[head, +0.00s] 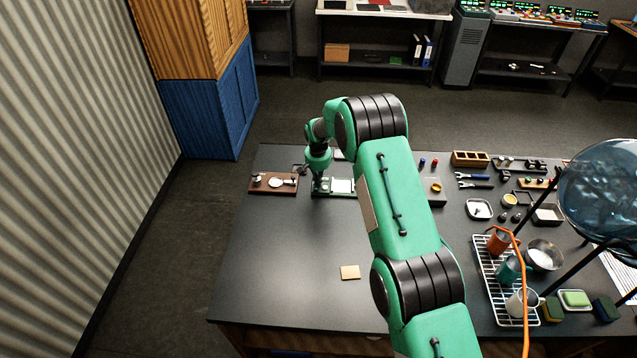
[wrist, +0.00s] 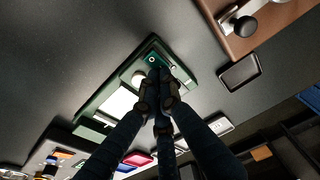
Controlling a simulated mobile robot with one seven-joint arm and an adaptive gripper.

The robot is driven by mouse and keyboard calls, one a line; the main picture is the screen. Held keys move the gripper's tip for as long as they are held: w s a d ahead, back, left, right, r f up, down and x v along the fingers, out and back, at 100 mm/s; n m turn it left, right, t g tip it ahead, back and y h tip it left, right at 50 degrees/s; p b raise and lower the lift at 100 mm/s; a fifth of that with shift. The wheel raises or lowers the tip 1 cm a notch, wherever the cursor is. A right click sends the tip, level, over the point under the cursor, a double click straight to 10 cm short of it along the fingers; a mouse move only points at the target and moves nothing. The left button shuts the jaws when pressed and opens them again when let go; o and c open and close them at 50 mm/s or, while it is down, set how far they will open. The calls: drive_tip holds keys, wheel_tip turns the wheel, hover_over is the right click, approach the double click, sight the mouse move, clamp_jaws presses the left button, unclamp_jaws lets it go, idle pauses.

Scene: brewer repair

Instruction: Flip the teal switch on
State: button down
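A dark green panel (head: 347,194) with a white plate lies on the black workbench, left of its middle. In the wrist view the panel (wrist: 87,113) shows a white rectangle, a round pale knob (wrist: 138,79) and a small teal part (wrist: 152,60) near its upper end. The teal part looks like the switch; its position cannot be read. My gripper (head: 318,187) points down over the panel's left end. In the wrist view my gripper's fingertips (wrist: 160,73) are together, right beside the teal part and partly covering the area around it. Whether they touch it is unclear.
A brown board (head: 262,187) with metal parts lies just left of the panel. A small dark tray (wrist: 240,72) is close by in the wrist view. A wire rack (head: 484,268) with cups stands right; the front left bench is clear.

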drive_tip(key=shift+s+f, duration=0.25)
drive_tip(key=shift+f, duration=0.05)
drive_tip(key=shift+s+r, duration=0.1)
drive_tip(key=shift+s, duration=0.65)
drive_tip(key=shift+w+r, duration=0.1)
drive_tip(key=shift+r, duration=0.1)
drive_tip(key=shift+r, duration=0.8)
wheel_tip(320, 180, up, 12)
drive_tip(key=s+b, duration=0.1)
drive_tip(key=shift+s, duration=0.35)
drive_tip(key=shift+r, duration=0.15)
